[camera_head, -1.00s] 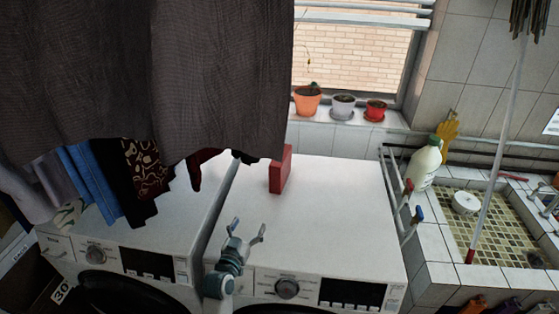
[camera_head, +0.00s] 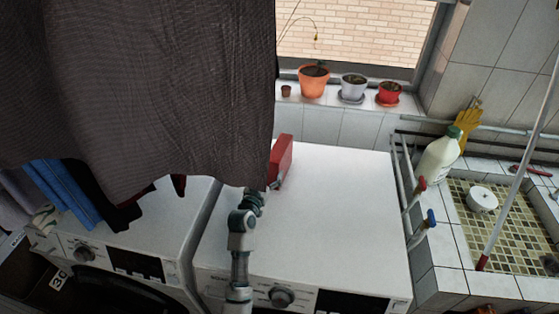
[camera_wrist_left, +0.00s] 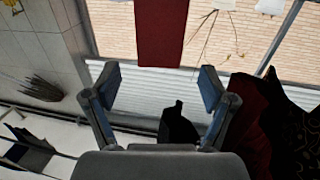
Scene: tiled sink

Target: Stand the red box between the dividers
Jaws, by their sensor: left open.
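The red box (camera_head: 281,160) stands upright on the white top of the right-hand washing machine (camera_head: 335,205), near its back left. Hanging dark cloth borders its left side in the head view. My left gripper (camera_head: 269,187) is just in front of the box, with its fingers pointing toward it. In the left wrist view the gripper (camera_wrist_left: 158,85) is open with nothing between its fingertips, and the red box (camera_wrist_left: 160,30) appears beyond them, centred between the fingers. I cannot make out the dividers. My right gripper is not in view.
Large dark cloth (camera_head: 140,90) hangs over the left machine. Pipes with red and blue taps (camera_head: 425,205) run along the right edge. A white bottle (camera_head: 438,157) stands beside the tiled sink (camera_head: 500,225). Pots (camera_head: 313,82) line the sill. The machine top's right side is clear.

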